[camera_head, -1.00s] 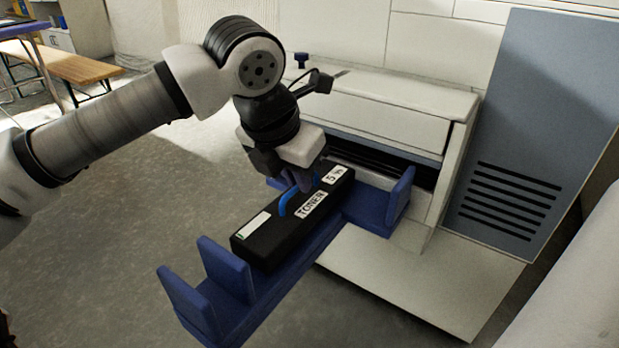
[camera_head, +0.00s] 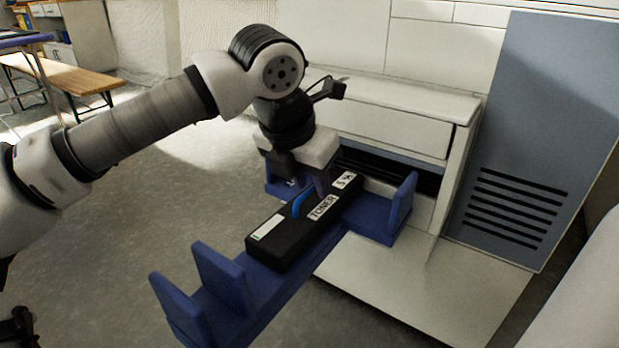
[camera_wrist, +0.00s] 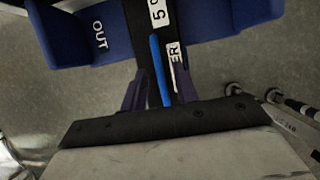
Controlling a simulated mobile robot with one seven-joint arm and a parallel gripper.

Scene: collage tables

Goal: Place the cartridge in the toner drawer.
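The black toner cartridge (camera_head: 300,236) has white labels and a blue handle (camera_head: 303,200). My gripper (camera_head: 311,190) is at this handle; in the wrist view its fingers (camera_wrist: 163,88) stand on both sides of the handle (camera_wrist: 157,65), apparently shut on it. The blue toner drawer (camera_head: 262,293) sticks out from the printer, with upright walls at its near and far parts. The cartridge lies lengthwise over the drawer, between the near and right-hand walls. Whether it touches the drawer floor cannot be told. In the wrist view, the drawer (camera_wrist: 75,42) bears the word OUT.
The white printer (camera_head: 395,130) has a dark slot behind the drawer. A blue-grey vented panel (camera_head: 545,120) stands at the right. A wooden bench (camera_head: 70,72) is at the far left. The grey floor left of the drawer is clear.

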